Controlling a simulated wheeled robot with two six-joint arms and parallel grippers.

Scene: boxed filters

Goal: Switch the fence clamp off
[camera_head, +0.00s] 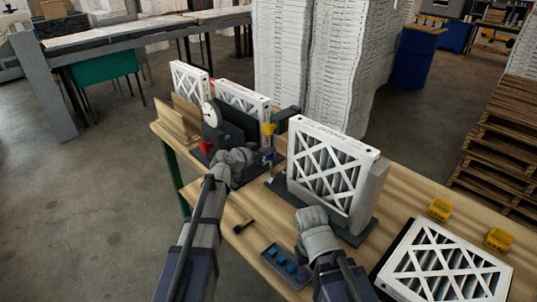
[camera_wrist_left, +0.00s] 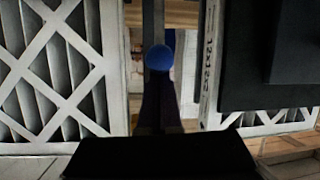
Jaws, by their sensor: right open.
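A lever with a blue ball knob (camera_wrist_left: 158,58) stands in the middle of the left wrist view, between two white-framed filters; I cannot tell whether it is the fence clamp's switch. A yellow-topped fitting (camera_head: 268,129) stands at the fence beside the upright filter (camera_head: 325,165). My left gripper (camera_head: 266,157) reaches to just below this fitting. Its fingers are too dark and small to tell if they are open or touching the lever. My right gripper (camera_head: 306,212) is open, low in front of the upright filter, its fingers mostly hidden by the wrist.
A dial gauge (camera_head: 209,113) and red knob (camera_head: 205,147) stand left of the left gripper. A blue tray (camera_head: 285,266) and black-headed tool (camera_head: 242,227) lie at the bench's front edge. Another filter (camera_head: 445,265) and yellow bins (camera_head: 439,208) are at the right.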

